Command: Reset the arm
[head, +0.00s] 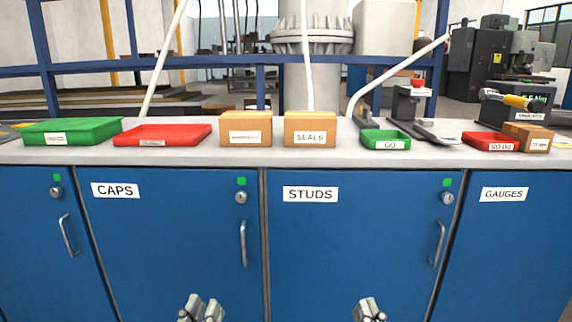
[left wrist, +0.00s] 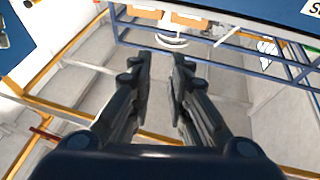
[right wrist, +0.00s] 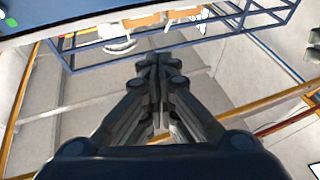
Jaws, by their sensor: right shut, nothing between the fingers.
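My left gripper (head: 202,308) shows at the bottom of the head view, in front of the blue cabinet door marked CAPS (head: 160,240). In the left wrist view its fingers (left wrist: 162,62) stand apart with nothing between them. My right gripper (head: 369,309) shows at the bottom of the head view, in front of the door marked STUDS (head: 350,250). In the right wrist view its fingers (right wrist: 153,62) meet, with nothing held. Both grippers are low, below the worktop, and most of both arms is out of the head view.
On the grey worktop (head: 240,158) stand a large green tray (head: 72,131), a red tray (head: 162,134), two cardboard boxes (head: 310,128), a small green tray (head: 386,140) and a small red tray (head: 489,142). The cabinet doors have protruding handles (head: 243,244).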

